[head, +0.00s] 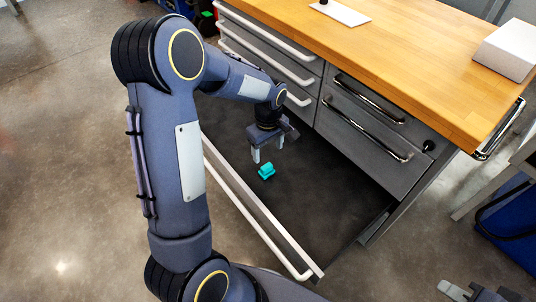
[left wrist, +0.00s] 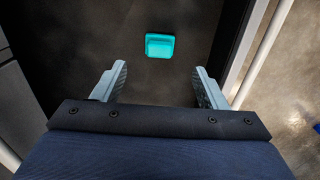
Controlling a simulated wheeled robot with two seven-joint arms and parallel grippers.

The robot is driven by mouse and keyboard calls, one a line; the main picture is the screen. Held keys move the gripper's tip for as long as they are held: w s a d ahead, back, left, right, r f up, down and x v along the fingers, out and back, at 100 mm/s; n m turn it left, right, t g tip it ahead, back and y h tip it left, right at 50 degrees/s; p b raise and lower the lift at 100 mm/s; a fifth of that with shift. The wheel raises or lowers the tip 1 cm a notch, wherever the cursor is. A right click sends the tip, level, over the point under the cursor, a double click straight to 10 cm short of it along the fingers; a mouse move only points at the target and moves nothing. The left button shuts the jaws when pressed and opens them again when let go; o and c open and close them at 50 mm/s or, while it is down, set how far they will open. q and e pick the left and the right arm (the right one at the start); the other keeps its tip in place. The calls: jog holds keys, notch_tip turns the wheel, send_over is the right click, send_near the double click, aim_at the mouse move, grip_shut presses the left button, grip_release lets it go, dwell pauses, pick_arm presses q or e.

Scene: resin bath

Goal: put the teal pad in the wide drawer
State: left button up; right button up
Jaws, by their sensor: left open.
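The teal pad (head: 266,171) lies on the dark floor of the wide drawer (head: 330,215), which is pulled out at the bottom of the workbench. In the left wrist view the pad (left wrist: 160,45) is ahead of the fingertips, roughly midway between them, with bare drawer floor around it. My left gripper (head: 268,154) is over the drawer, fingers pointing down, open and empty; its two fingers are apart in the left wrist view (left wrist: 160,82). It is clear of the pad. Part of my right gripper (head: 480,292) shows at the bottom right edge, away from the drawer.
The drawer's front wall (head: 255,212) with its pale handle runs along the near left side. Closed drawers with handles (head: 365,130) stand above it. A white box (head: 508,48) and a white sheet (head: 338,12) lie on the wooden top. Most of the drawer floor is clear.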

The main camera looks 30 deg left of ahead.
pick_arm(q)
jog(key=s+d+r+m+t+h, duration=0.2)
jog(key=s+r+m, duration=0.3)
jog(key=s+r, duration=0.55)
jog(key=s+d+r+m+t+h, duration=0.1)
jog(key=s+d+r+m, duration=0.1)
jog(key=s, duration=0.3)
jog(key=s+d+r+m+t, duration=0.2)
jog(key=s+m, duration=0.3)
jog(key=s, duration=0.1)
jog(key=shift+s+d+r+t+h, duration=0.2)
jog(key=shift+s+d+t+h, duration=0.1)
jog(key=shift+d+h, duration=0.1)
